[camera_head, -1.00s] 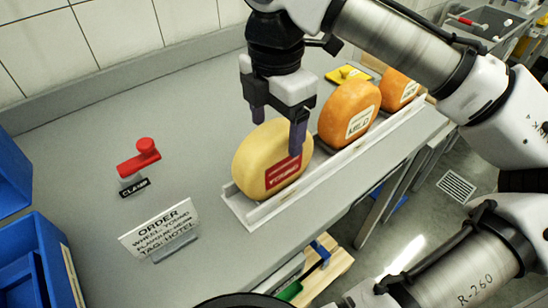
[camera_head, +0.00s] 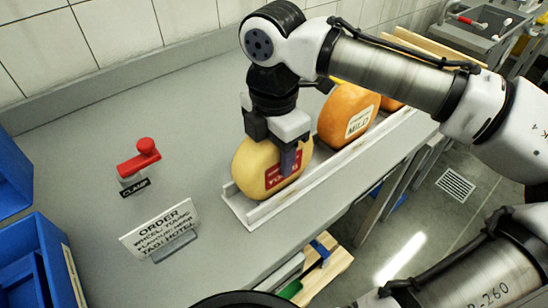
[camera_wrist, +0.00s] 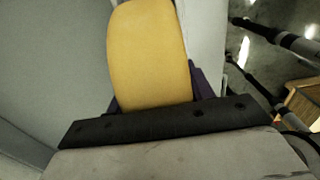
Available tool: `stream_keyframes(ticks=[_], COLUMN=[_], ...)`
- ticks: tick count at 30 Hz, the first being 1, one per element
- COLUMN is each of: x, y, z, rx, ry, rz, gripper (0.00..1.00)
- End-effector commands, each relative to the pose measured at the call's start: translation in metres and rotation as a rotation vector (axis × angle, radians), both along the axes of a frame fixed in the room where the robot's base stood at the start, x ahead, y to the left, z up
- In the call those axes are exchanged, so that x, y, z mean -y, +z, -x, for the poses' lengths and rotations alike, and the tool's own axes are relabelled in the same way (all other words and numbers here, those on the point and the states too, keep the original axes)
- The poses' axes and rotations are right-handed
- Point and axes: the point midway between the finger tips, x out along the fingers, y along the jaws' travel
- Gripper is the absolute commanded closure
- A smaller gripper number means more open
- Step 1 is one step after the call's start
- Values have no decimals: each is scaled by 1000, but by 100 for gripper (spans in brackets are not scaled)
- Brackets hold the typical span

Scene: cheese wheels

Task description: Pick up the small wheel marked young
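The small yellow wheel with a red label (camera_head: 268,168) stands upright in the near end of the white rack (camera_head: 250,207). The label is partly covered by a finger, and only part of its lettering shows. My gripper (camera_head: 274,150) is lowered over the wheel from above. One purple finger is in front of its labelled face, and the other is mostly hidden behind it. In the wrist view the wheel (camera_wrist: 150,55) is between the fingers, which look still spread. I cannot tell whether they touch it.
An orange wheel marked mild (camera_head: 348,115) stands just behind in the rack, with another orange wheel (camera_head: 390,103) beyond. A red clamp (camera_head: 140,158) and an order sign (camera_head: 160,230) are on the left of the counter. Blue bins (camera_head: 35,260) stand at the left edge.

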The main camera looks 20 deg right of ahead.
Motion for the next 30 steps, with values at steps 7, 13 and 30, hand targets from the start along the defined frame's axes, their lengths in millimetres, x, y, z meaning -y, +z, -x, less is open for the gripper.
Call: stream_keyframes(ticks=[7,13,30], x=[0,0,-7], y=[0,2,30], z=[0,0,-9], rx=[0,2,1], ry=[0,-1,3], rz=[0,-1,-2], gripper=[81,91,91])
